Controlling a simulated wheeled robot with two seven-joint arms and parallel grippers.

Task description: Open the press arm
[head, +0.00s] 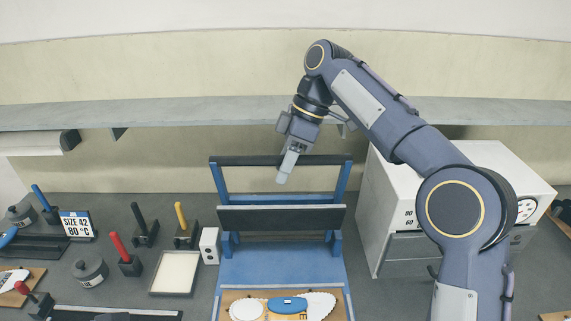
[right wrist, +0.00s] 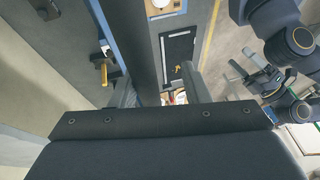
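The press (head: 268,262) is blue and stands in the middle of the bench. Its press arm stands raised, with two blue side bars, a dark crossbar (head: 240,160) on top and a grey and black plate (head: 280,217) below. My right gripper (head: 287,170) points down at the middle of the crossbar. In the right wrist view the crossbar (right wrist: 133,40) runs between the two fingers (right wrist: 160,95), close to the left one, with a gap on the right. The fingers look apart. Contact cannot be told.
A white insole and a blue item (head: 288,304) lie on the press base. A white oven-like box (head: 400,200) stands to the right. Handled tools, a white tray (head: 174,272) and a sign (head: 76,225) stand on the left. A shelf (head: 200,112) runs along the wall behind.

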